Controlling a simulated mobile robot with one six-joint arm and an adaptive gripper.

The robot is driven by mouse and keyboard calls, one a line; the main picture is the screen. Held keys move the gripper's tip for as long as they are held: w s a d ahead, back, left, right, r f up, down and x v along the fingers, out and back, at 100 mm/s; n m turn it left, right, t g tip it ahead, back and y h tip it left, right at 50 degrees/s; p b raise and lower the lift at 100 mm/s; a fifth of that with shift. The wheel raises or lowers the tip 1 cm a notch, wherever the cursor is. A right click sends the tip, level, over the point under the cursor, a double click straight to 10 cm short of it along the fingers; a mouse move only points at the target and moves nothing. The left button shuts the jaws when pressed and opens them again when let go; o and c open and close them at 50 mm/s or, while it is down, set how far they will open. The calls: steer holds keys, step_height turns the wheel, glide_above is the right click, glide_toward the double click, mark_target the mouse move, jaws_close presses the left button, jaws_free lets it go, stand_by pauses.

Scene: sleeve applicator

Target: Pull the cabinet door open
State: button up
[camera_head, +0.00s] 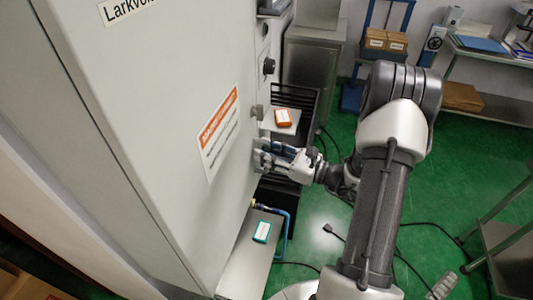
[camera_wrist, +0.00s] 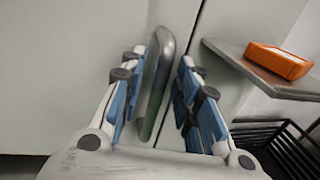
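The grey cabinet (camera_head: 150,130) fills the left of the head view, and its door (camera_wrist: 70,60) looks shut, with a thin vertical seam in the wrist view. A grey bar handle (camera_wrist: 158,90) stands upright, slightly tilted, on the door left of that seam. My gripper (camera_head: 268,154) is at the cabinet face in the head view. In the wrist view my gripper (camera_wrist: 164,65) is open, with one blue-padded finger on each side of the handle. Gaps show between the pads and the handle. The handle is hidden behind my gripper in the head view.
An orange box (camera_head: 282,117) lies on a small shelf beside the cabinet, above a black rack (camera_wrist: 275,145). A teal box (camera_head: 262,232) lies on a lower metal shelf (camera_head: 243,268). Cables cross the green floor (camera_head: 330,240), which is otherwise partly clear. A metal cart (camera_head: 510,250) stands at right.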

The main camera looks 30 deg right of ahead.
steer(key=shift+w+a, duration=0.1)
steer(key=shift+c, duration=0.2)
jaws_close()
stand_by(0.6)
